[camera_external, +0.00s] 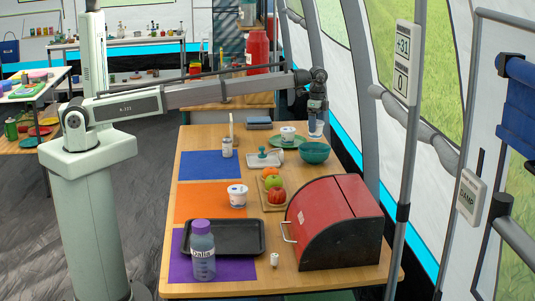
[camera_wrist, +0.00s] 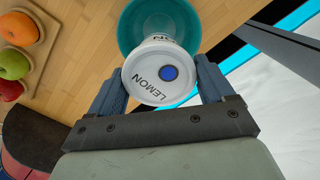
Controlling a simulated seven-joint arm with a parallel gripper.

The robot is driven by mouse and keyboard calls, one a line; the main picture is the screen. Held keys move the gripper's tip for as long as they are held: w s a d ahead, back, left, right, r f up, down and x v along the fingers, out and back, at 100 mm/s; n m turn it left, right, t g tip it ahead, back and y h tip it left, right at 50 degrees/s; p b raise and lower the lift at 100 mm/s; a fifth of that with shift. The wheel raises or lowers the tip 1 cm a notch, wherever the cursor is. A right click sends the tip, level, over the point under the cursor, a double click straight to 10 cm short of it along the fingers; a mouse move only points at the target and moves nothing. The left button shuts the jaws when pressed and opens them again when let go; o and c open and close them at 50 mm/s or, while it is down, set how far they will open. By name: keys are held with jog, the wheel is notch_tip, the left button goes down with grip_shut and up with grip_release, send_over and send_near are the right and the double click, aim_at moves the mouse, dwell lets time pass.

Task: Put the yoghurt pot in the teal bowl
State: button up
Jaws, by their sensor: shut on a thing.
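My gripper (camera_external: 316,106) points down over the teal bowl (camera_external: 314,153) at the far right of the table. It is shut on a white yoghurt pot (camera_external: 316,126), holding it just above the bowl's rim. In the wrist view the pot's lid (camera_wrist: 152,84), with LEMON lettering and a blue dot, sits between the two fingers (camera_wrist: 160,88). The teal bowl (camera_wrist: 128,32) shows around and behind the pot; most of its inside is hidden.
A board with fruit (camera_external: 272,190) and a red bread bin (camera_external: 335,220) stand nearer than the bowl. A black tray (camera_external: 250,250) and a purple-capped bottle (camera_external: 203,262) are at the front. The blue mat (camera_external: 207,165) has free room. The tent wall is close on the right.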

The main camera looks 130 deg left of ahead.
jog(key=shift+f, duration=4.95)
jog(key=shift+f, duration=0.1)
jog(key=o, duration=0.9)
jog(key=shift+o, duration=0.2)
notch_tip(320, 180, up, 12)
jog(key=shift+r, duration=0.1)
